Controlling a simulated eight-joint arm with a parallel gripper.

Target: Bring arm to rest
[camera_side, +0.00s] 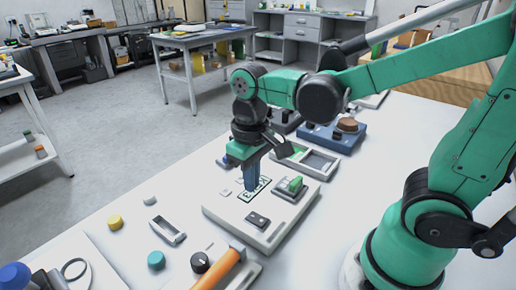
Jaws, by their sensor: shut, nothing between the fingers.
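My green and black arm reaches in from the right over the white table (330,220). My gripper (251,186) points down over a light grey panel (235,222) and is shut, with nothing seen in it. Its tip is at or just above a white label with dark lettering (262,187) on the panel. I cannot tell whether it touches. The gripper hides part of the label.
A green switch (295,184) and a dark rocker switch (257,220) sit on the panel. A blue scale-like device (335,135) stands behind. An orange-handled tool (219,268), black knob (200,262), teal cap (156,260) and yellow cap (115,222) lie in front and left.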

